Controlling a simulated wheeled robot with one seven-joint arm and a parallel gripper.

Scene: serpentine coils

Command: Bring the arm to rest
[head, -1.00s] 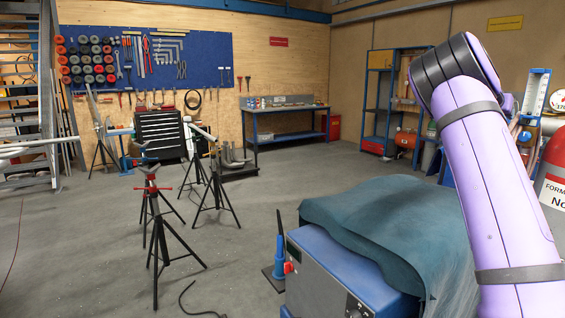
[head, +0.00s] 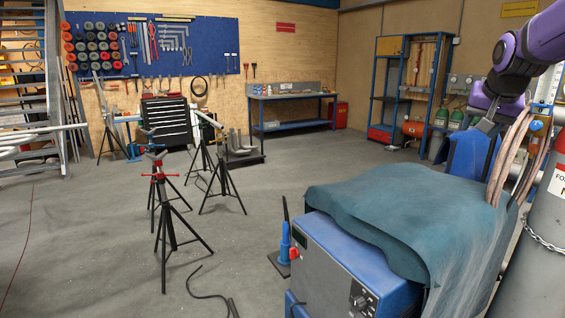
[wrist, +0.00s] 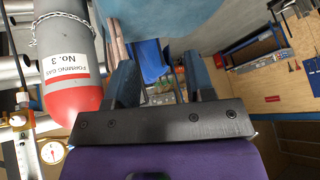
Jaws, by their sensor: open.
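My purple arm reaches in from the upper right in the head view. My gripper (head: 488,122) hangs at its end, above and behind the covered machine, near the copper-coloured coils (head: 512,150). In the wrist view my gripper (wrist: 160,78) shows its two dark fingers apart, with nothing between them. Behind the fingers is a blue surface (wrist: 150,60). The coils also show at the left in the wrist view (wrist: 113,40). The head view does not show the fingertips clearly.
A blue machine (head: 345,270) under a teal cover (head: 370,215) stands below my arm. A grey gas cylinder (head: 530,265) with a chain stands at the right; in the wrist view it has a red shoulder (wrist: 72,98). Tripod stands (head: 160,205) are at the left. Open floor lies between.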

